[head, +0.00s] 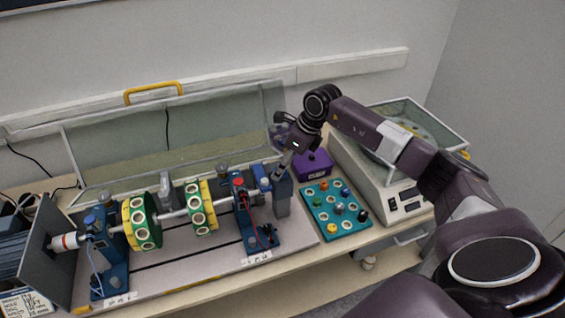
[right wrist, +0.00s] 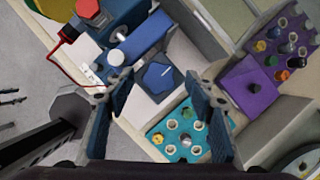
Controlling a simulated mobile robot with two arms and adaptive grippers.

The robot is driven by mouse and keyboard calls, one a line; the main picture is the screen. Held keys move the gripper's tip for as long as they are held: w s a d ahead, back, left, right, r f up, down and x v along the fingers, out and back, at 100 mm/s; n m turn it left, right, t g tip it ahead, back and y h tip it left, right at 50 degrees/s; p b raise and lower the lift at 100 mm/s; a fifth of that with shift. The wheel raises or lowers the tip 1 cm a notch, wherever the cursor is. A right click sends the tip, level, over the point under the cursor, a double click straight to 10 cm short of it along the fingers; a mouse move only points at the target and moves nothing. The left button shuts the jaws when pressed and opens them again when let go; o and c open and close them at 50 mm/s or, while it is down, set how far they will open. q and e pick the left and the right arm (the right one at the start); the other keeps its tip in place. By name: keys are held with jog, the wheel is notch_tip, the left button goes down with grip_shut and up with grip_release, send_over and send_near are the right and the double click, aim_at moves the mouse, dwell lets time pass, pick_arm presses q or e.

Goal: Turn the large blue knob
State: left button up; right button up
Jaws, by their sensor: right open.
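The large blue knob (right wrist: 158,78) is a dark blue, faceted knob with a small light mark, on top of a grey box (head: 283,198) at the right end of the shaft rig. In the right wrist view it shows between the two fingers of my right gripper (right wrist: 157,86). The gripper is open, with a finger on either side and a visible gap to the knob. In the head view my right gripper (head: 284,164) points down over the grey box and hides the knob's top. My left gripper is in neither view.
A teal tray (head: 322,225) of small coloured knobs lies right of the rig. Behind it stand a purple box (head: 313,165) and a white machine (head: 375,165) with a clear cover. Green and yellow discs (head: 141,223) sit on the shaft, with a raised clear lid (head: 105,150) behind.

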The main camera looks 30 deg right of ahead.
jog(key=shift+a+f, duration=0.15)
jog(key=shift+f, duration=0.2)
jog(key=shift+w, duration=0.1)
jog(key=c, duration=1.2)
jog(key=shift+o, duration=0.2)
jog(key=shift+m, duration=0.3)
